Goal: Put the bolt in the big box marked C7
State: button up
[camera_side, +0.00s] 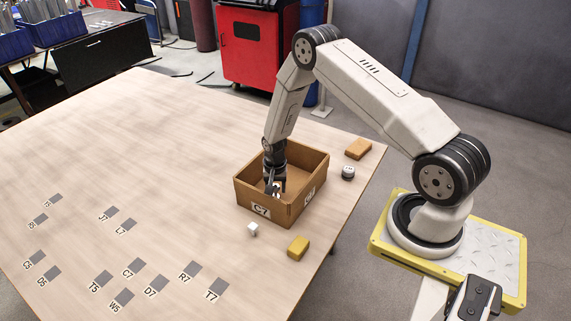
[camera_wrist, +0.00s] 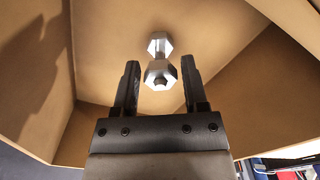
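The big cardboard box (camera_side: 309,170) stands on the table with C7 on its front label; its inner walls and floor fill the wrist view (camera_wrist: 225,35). My gripper (camera_side: 275,190) reaches down inside the box. In the wrist view its two dark fingers (camera_wrist: 160,65) stand apart. The silver bolt (camera_wrist: 160,72), with hexagonal ends, shows between and beyond the fingertips, with a gap on each side. It is inside the box; whether it rests on the floor is hard to tell. In the side view the bolt is a small bright patch at the fingers.
A yellow block (camera_side: 298,246) and a white cube (camera_side: 253,229) lie before the box. An orange-brown block (camera_side: 358,148) and a round grey-and-black piece (camera_side: 348,172) lie to its right. Several grey marked squares, including a C7 one (camera_side: 133,267), lie front left. The table's middle is clear.

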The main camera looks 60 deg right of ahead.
aim_at(276, 185)
jog(key=shift+o, duration=0.5)
jog(key=shift+r, duration=0.2)
notch_tip(276, 185, up, 12)
dwell(0.6)
dwell(0.4)
jog(key=shift+r, duration=0.1)
jog(key=s+a+r+n+t, duration=0.2)
jog(key=s+a+r+n, duration=0.9)
jog(key=s+a+r, duration=0.3)
jog(key=shift+s+a+n+t, duration=0.15)
jog(key=shift+a+n+t, duration=0.2)
jog(key=shift+a, duration=0.45)
